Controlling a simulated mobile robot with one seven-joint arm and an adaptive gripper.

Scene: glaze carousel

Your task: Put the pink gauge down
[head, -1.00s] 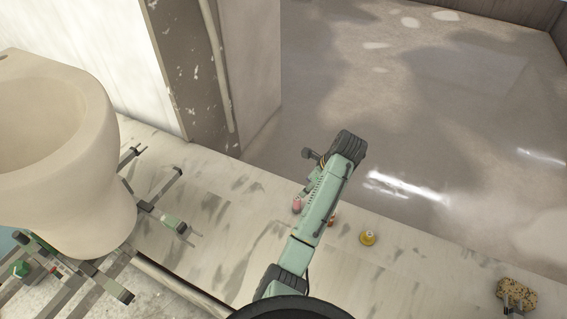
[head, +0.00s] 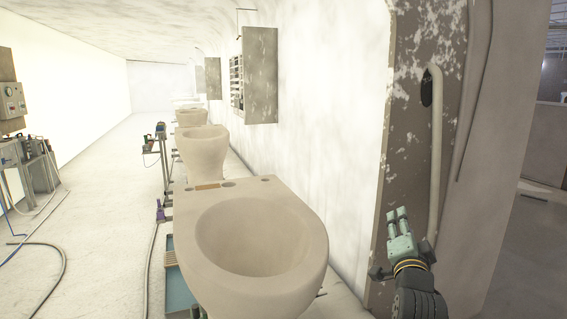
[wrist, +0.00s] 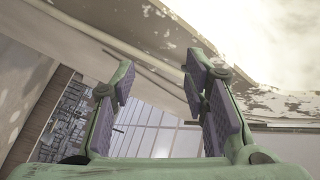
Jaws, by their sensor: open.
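My gripper (head: 399,222) is raised at the right of the head view, fingers pointing up, in front of the worn grey post (head: 408,130). In the wrist view my gripper (wrist: 160,80) is open, its purple-padded fingers wide apart with nothing between them. The pink gauge is not seen in either current view.
A large unglazed toilet bowl (head: 252,235) stands left of my gripper, with more bowls (head: 203,150) in a row behind it. A pale pipe (head: 436,150) runs down the post. A blue tray (head: 180,280) sits low beside the bowl. Pale floor (head: 105,200) is open at left.

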